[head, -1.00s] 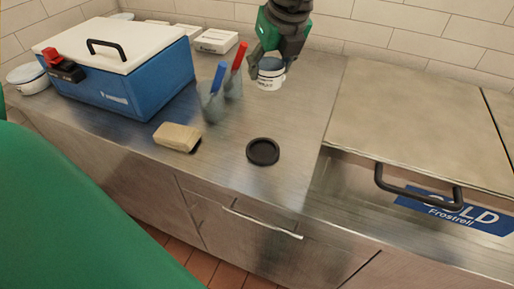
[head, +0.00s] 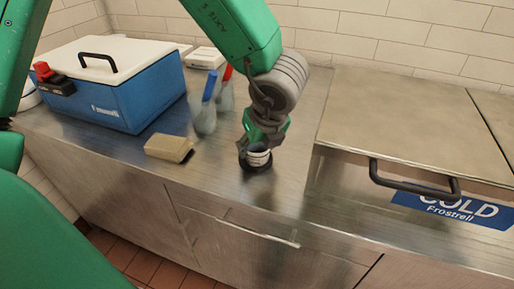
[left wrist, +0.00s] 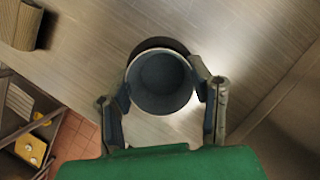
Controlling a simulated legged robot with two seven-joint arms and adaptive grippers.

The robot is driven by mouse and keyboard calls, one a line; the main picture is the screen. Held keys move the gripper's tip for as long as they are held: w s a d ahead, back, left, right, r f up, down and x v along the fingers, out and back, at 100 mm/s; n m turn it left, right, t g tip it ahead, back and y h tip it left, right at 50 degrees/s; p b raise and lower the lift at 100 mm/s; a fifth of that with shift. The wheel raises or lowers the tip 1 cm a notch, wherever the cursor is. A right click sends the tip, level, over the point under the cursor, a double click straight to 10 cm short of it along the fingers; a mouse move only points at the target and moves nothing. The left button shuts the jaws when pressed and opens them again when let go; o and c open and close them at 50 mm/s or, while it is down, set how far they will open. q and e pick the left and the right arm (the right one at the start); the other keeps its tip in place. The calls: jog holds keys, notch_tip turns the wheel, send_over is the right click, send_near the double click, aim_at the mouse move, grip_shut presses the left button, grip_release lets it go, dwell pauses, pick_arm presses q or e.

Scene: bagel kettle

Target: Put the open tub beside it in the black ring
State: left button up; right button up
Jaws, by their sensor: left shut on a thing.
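The open tub (head: 258,158) is small and white with dark print, and its top is open. My left gripper (head: 262,146) is shut on it from above. In the left wrist view the tub (left wrist: 160,82) stands between the two fingers, and I look down into its empty-looking grey inside. The black ring (head: 256,167) lies on the steel counter right below the tub. In the left wrist view the ring (left wrist: 158,44) shows as a dark arc past the tub's far rim. I cannot tell whether the tub touches the counter inside it. My right gripper is not in view.
A tan sponge (head: 169,147) lies left of the ring. A blue cooler (head: 120,92) is at the left. A steel lidded unit with a black handle (head: 412,183) is at the right.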

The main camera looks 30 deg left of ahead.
pick_arm(q)
jog(key=shift+w+f, duration=0.1)
jog(key=shift+f, duration=0.1)
jog(key=shift+a, duration=0.1)
jog(key=shift+a+f, duration=0.15)
jog(key=o, duration=0.8)
jog(key=shift+a, duration=0.2)
